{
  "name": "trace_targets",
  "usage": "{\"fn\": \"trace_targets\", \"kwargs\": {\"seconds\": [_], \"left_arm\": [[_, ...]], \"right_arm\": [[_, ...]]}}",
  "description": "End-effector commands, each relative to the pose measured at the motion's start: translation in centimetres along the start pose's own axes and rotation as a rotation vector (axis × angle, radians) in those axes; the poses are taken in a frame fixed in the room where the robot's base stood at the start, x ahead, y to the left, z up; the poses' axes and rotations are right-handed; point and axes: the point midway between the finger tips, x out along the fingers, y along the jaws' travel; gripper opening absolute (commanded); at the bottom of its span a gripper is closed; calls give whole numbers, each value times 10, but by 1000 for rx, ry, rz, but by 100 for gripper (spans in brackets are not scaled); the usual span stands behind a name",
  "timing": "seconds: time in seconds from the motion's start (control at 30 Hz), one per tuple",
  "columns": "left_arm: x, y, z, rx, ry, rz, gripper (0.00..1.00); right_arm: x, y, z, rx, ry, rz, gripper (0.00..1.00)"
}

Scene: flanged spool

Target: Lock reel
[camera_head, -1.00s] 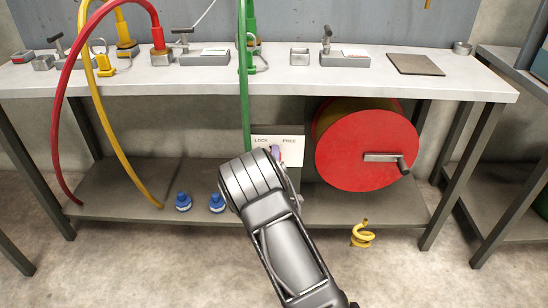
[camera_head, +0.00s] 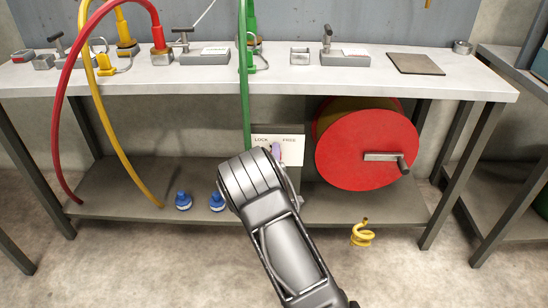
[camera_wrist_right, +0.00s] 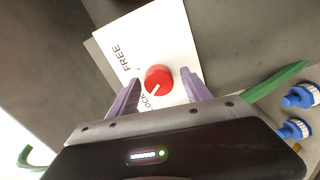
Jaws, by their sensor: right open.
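The red reel (camera_head: 350,160) with a grey crank handle (camera_head: 385,158) sits under the bench, right of a white plate (camera_head: 292,150) marked LOCK and FREE. In the right wrist view, the plate (camera_wrist_right: 165,35) carries a round red knob (camera_wrist_right: 158,79). The knob's white mark points to the lower left, toward the word LOCK. My right gripper (camera_wrist_right: 160,80) is open, with one purple finger on each side of the knob and gaps visible between. In the head view, my right gripper (camera_head: 277,153) hides the knob. My left gripper is out of view.
A green hose (camera_head: 244,100) hangs just left of the plate. Two blue fittings (camera_head: 184,201) stand on the lower shelf (camera_head: 120,190), left of my gripper. Red and yellow hoses arch at left.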

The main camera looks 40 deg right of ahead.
Motion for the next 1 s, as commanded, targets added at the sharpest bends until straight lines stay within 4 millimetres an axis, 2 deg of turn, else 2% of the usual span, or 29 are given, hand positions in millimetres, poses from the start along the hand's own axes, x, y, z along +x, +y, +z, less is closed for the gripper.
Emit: {"fn": "trace_targets", "kwargs": {"seconds": [0.3,0.43,0.57,1.0], "left_arm": [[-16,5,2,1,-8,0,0],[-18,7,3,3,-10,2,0],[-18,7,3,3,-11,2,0],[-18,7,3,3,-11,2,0]], "right_arm": [[-50,2,-1,-1,2,-3,57],[-65,0,0,-1,0,-3,57],[-71,0,0,-2,0,-1,57],[-71,0,0,-1,0,-1,57]]}}
